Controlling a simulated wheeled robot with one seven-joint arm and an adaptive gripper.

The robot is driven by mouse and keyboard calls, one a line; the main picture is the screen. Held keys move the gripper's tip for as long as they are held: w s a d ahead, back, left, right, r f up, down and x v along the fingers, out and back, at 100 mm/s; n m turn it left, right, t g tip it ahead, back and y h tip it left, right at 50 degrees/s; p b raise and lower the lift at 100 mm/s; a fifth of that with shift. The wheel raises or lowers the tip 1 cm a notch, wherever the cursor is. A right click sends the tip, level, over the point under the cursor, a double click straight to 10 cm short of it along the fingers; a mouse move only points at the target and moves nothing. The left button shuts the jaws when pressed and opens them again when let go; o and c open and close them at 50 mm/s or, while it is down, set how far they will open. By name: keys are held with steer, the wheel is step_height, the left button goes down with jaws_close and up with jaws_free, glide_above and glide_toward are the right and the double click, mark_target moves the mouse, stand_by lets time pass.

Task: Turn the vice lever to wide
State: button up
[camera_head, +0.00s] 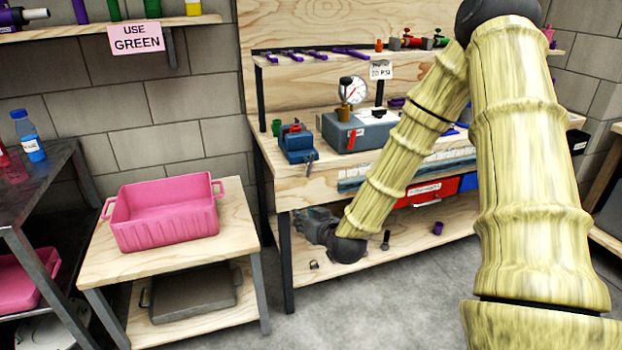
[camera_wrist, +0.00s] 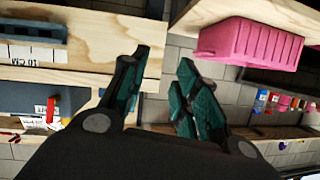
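The blue vice (camera_head: 298,143) stands on the left end of the workbench, near its front edge. It has a red part on top. A short grey lever (camera_head: 310,164) shows at its front, hanging down and slightly tilted; I cannot read any setting on it. My gripper (camera_head: 308,220) is below the benchtop's front edge, lower than the vice and apart from it. In the wrist view my gripper (camera_wrist: 163,60) has its two teal-padded fingers spread, with nothing between them. I cannot make out the vice in the wrist view.
A grey box with a gauge (camera_head: 358,132) and red lever stands right of the vice. A pink bin (camera_head: 165,224) sits on a low wooden table (camera_head: 190,255) at left. The workbench (camera_head: 320,190) has a lower shelf with small parts. My arm hides the bench's right side.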

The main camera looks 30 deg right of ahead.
mark_target(312, 164)
steer(key=w+d+r+m+t+h+b, duration=0.25)
steer(key=d+r+t+b, duration=0.2)
steer(key=d+r, duration=0.35)
steer(key=shift+n+g, duration=0.25)
steer(key=shift+g, duration=0.1)
steer(key=x, duration=0.3)
steer(key=b+x, duration=0.1)
steer(key=x, duration=0.7)
steer(key=shift+a+r+b, duration=0.1)
steer(key=shift+r+b, duration=0.25)
steer(key=shift+b, duration=0.05)
jaws_close()
